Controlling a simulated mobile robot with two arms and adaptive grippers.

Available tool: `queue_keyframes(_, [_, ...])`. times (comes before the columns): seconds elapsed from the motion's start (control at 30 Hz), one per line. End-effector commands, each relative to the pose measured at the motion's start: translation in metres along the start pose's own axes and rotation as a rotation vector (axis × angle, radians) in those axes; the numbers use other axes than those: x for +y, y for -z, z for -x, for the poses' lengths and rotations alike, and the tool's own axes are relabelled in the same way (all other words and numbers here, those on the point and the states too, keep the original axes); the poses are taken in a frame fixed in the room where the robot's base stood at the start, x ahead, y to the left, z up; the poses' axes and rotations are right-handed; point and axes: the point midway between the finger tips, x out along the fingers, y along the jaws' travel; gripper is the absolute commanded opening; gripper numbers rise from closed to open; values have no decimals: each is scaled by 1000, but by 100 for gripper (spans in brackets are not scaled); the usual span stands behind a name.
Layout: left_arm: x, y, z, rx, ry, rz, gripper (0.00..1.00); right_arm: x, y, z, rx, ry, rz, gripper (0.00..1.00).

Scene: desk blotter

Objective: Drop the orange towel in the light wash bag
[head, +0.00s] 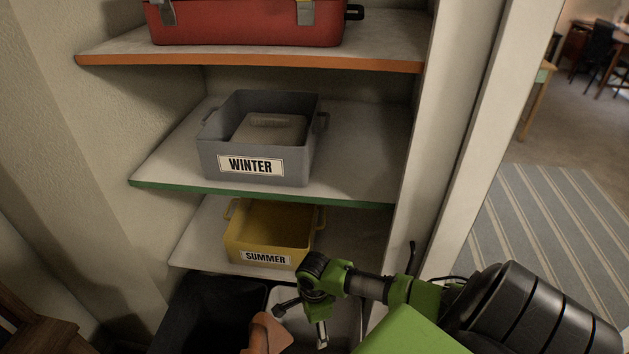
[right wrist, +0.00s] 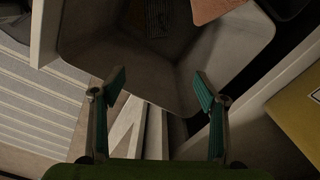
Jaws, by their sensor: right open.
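The orange towel (head: 267,335) shows at the bottom of the head view, by the border between the dark bin and the light wash bag. A corner of the towel (right wrist: 215,9) shows at the top of the right wrist view. I cannot tell whether it hangs over the rim or lies inside. The light wash bag (head: 346,309) is pale and open-topped; its inside (right wrist: 225,55) fills much of the right wrist view. My right gripper (head: 300,328) is over this bag, fingers spread, with nothing between them (right wrist: 159,80). My left gripper is not in view.
A dark bin (head: 203,312) stands left of the light bag. Above are shelves with a yellow SUMMER box (head: 268,238), a grey WINTER box (head: 256,141) and a red case (head: 245,22). A white door post (head: 450,130) stands close on the right.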

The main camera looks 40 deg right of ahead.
Motion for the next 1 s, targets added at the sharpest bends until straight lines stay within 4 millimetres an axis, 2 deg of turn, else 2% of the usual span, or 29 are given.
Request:
queue_keyframes(0.03, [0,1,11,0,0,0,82,0,0,9,0,-1,-1,67])
queue_keyframes(0.27, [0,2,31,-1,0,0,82,0,0,25,0,0,-1,67])
queue_keyframes(0.7, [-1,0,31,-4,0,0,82,0,0,29,0,0,0,67])
queue_keyframes(0.87, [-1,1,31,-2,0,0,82,-1,0,53,-1,3,2,67])
queue_keyframes(1.0, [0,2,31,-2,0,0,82,-1,0,84,-1,4,1,67])
